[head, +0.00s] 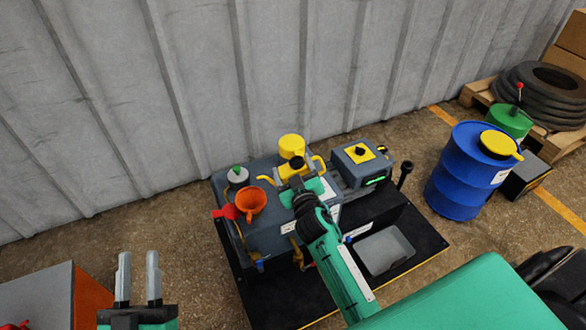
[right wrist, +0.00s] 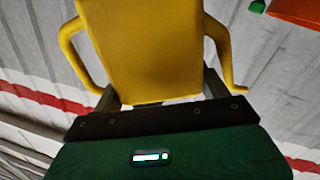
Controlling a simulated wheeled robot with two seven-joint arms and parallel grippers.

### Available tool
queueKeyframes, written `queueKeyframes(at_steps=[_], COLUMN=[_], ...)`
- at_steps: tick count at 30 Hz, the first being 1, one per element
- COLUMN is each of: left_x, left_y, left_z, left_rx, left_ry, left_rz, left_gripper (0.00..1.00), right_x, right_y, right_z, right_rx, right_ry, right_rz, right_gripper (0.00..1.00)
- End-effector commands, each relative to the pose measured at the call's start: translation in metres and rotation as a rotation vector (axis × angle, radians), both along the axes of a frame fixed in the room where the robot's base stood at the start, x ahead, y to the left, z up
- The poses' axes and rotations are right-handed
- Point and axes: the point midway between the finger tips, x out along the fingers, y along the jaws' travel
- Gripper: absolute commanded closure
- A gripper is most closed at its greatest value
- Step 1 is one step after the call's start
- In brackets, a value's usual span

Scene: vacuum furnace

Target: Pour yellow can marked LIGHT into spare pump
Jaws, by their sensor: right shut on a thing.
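My right gripper (head: 297,180) is shut on the yellow can (head: 291,146), which fills the upper middle of the right wrist view (right wrist: 152,50). The can looks about upright, its spout out to the left and handle to the right; no LIGHT marking is readable. It is over the blue-grey pump unit (head: 270,236), right of the orange funnel (head: 251,199) on that unit. A corner of orange, likely the funnel, shows in the right wrist view (right wrist: 295,12). My left gripper (head: 139,278) is open and empty at lower left, away from the pump.
A white-topped container with a green tip (head: 238,175) is behind the funnel. A grey box with a yellow panel (head: 360,153) and a grey tray (head: 384,250) are at right. A blue drum (head: 459,175) carries a yellow item (head: 499,144). A corrugated wall (head: 220,80) closes the back.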

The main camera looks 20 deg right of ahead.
Motion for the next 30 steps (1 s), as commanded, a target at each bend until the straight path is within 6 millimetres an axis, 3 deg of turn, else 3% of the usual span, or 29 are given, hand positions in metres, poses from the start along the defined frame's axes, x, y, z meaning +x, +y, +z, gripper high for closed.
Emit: queueKeyframes(at_steps=[30], left_x=[0.001], left_y=[-0.007], left_z=[-0.019], left_rx=[0.032], left_ry=[0.109], left_rz=[-0.023], left_gripper=[0.66], right_x=[0.0], right_y=[0.001], right_z=[0.006], right_rx=[-0.051], right_ry=[0.005], right_rz=[0.001], right_gripper=[0.54])
